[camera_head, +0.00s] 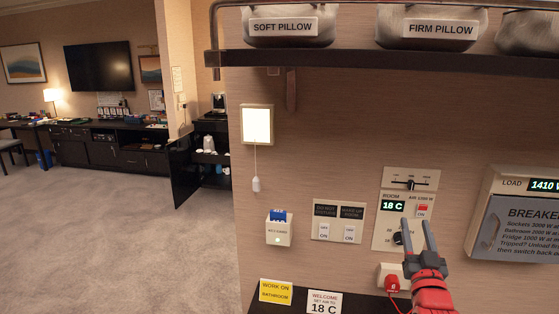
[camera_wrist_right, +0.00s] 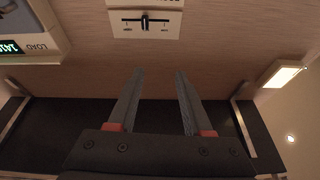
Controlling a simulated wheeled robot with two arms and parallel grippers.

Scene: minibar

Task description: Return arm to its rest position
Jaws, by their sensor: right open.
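My right gripper (camera_head: 416,240) is red and grey and points up in the head view, in front of the lower part of the room control panel (camera_head: 391,226). Its two fingers are apart with nothing between them. In the right wrist view the same gripper (camera_wrist_right: 158,75) shows open and empty, with the panel's slider (camera_wrist_right: 145,22) beyond the fingertips. In the head view the panel reads 18 C, with a slider at the top, a red switch and a dark knob beside the fingers. Whether the fingers touch the panel is unclear. My left gripper is not in view.
A shelf (camera_head: 380,58) with labelled pillows juts out above. The breaker box (camera_head: 515,215) is on the right. A red plug (camera_head: 392,284) with a cord sits below the panel. A dark ledge holds a yellow card (camera_head: 276,292) and a welcome card (camera_head: 323,302). Open carpet (camera_head: 110,235) lies left.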

